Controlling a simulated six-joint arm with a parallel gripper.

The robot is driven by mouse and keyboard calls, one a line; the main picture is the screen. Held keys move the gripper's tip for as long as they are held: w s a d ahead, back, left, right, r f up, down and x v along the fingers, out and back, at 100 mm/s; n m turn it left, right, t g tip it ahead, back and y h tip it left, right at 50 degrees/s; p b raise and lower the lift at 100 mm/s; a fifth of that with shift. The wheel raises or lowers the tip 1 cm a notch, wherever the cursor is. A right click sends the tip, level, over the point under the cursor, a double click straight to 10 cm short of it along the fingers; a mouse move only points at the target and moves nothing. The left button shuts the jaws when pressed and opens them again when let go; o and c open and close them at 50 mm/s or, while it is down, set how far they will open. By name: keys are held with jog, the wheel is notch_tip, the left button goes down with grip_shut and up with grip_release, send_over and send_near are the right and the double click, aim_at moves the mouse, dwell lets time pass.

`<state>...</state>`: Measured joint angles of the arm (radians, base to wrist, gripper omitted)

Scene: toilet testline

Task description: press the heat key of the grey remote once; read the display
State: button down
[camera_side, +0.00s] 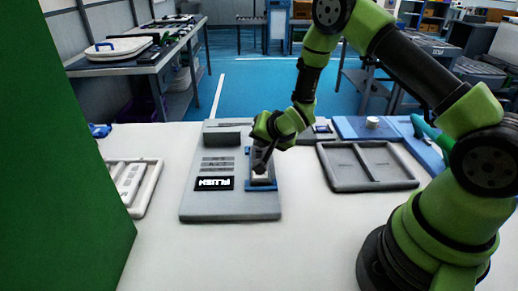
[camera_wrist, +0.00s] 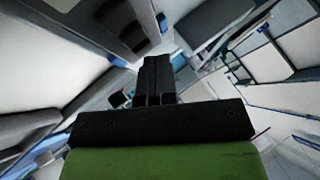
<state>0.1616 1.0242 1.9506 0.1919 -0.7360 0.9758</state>
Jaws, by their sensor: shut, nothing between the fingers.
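A grey test board (camera_side: 230,206) lies on the white table in the side view. Its black display (camera_side: 214,184) shows white letters that seem to read "FLUSH". A light grey remote (camera_side: 261,175) sits in a blue holder (camera_side: 262,187) on the board's right side. My gripper (camera_side: 261,164) is shut and empty, its tips over the remote, covering part of it. I cannot tell whether they touch a key, and the key labels are too small to read. In the wrist view the shut fingers (camera_wrist: 156,82) show at the centre, and the remote cannot be made out.
A grey two-part tray (camera_side: 368,184) lies to the right of the board. Behind it is a blue mat (camera_side: 350,128) with a small white cup (camera_side: 372,122). A white rack (camera_side: 150,187) lies at the left, partly behind a green panel (camera_side: 55,180). The table's front is clear.

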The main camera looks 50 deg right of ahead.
jog(key=shift+f, duration=0.2)
jog(key=shift+r, duration=0.9)
jog(key=shift+r, duration=2.5)
